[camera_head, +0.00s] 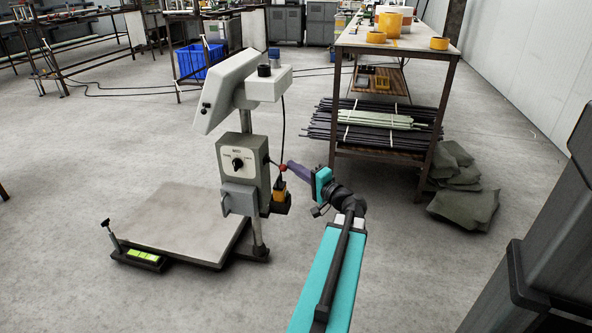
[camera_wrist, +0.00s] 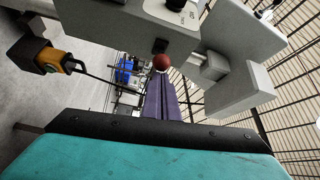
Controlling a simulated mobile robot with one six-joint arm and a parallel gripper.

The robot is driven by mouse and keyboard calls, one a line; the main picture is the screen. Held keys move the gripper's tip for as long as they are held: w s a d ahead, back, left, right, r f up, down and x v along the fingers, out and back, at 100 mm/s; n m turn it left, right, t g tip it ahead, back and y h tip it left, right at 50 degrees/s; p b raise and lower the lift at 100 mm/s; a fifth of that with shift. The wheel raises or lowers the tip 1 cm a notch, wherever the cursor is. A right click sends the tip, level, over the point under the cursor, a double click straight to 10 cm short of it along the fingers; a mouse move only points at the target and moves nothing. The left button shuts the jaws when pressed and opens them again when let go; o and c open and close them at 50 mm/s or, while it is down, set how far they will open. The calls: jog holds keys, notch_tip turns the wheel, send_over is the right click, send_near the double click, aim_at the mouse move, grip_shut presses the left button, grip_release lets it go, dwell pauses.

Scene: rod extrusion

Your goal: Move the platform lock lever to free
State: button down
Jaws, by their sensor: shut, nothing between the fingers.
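The platform scale (camera_head: 175,220) stands on the floor, with a grey control box (camera_head: 238,165) on its post. A small lever with a red ball knob (camera_head: 282,168) sticks out of the box's right side; the ball also shows in the wrist view (camera_wrist: 161,62). My gripper (camera_head: 290,165) has purple fingers, shut and empty, with their tips right at the red ball; I cannot tell if they touch. In the wrist view the fingers (camera_wrist: 160,85) point at the ball. Another lever with a black knob (camera_head: 106,223) stands at the platform's front left corner. No lever markings are legible.
A yellow and black device (camera_head: 279,192) sits by the box's lower right; it also shows in the wrist view (camera_wrist: 50,60). A grey display head (camera_head: 228,92) tops the post. A rack with bundled rods (camera_head: 375,125) stands behind. Floor left of the platform is clear.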

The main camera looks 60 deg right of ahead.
jog(key=shift+w+a+f+n+y, duration=0.1)
jog(key=shift+w+a+n+y, duration=0.1)
jog(key=shift+a, duration=0.25)
jog(key=shift+w+a+f+n+y, duration=0.1)
jog(key=shift+w+a+y, duration=0.1)
jog(key=shift+a, duration=0.2)
jog(key=s+d+r, duration=0.1)
jog(key=s+d, duration=0.2)
jog(key=d, duration=0.2)
jog(key=s+a+p, duration=0.3)
jog(key=s+a, duration=0.2)
jog(key=shift+a+h, duration=0.4)
jog(key=shift+s+a+m+p, duration=0.1)
jog(key=shift+s+m+p, duration=0.05)
jog(key=shift+m+p, duration=0.25)
jog(key=s+a+p, duration=0.1)
jog(key=p, duration=0.2)
jog(key=shift+f, duration=0.15)
jog(key=shift+a+f, duration=0.1)
